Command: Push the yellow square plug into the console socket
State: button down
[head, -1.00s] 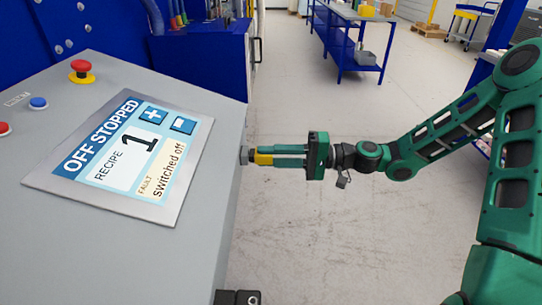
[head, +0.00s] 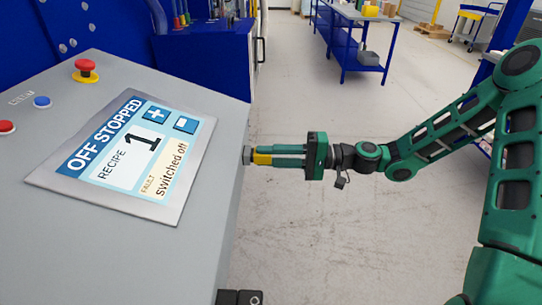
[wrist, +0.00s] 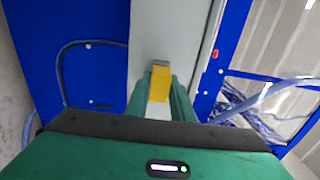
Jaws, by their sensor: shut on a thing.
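The yellow plug (head: 262,159) is between the fingertips of my gripper (head: 272,156), which is shut on it. The plug points left at the right side face of the grey console (head: 215,215). A small grey socket piece (head: 247,155) sits on that face, right at the plug's front end. I cannot tell whether the plug only touches it or is partly inside. In the wrist view the yellow plug (wrist: 160,83) lies between the green fingers, with a grey piece (wrist: 161,65) at its far end against the pale console side.
The console top has a screen (head: 130,155) reading "OFF STOPPED", a red stop button (head: 86,67) and a blue button (head: 42,102). A blue machine (head: 205,60) stands behind. A blue bench (head: 355,40) is farther back. The floor right of the console is clear.

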jog(key=shift+a, duration=0.35)
jog(key=c, duration=1.5)
grip_release()
jog(key=shift+o, duration=0.2)
jog(key=shift+s+d, duration=0.1)
jog(key=shift+d, duration=2.85)
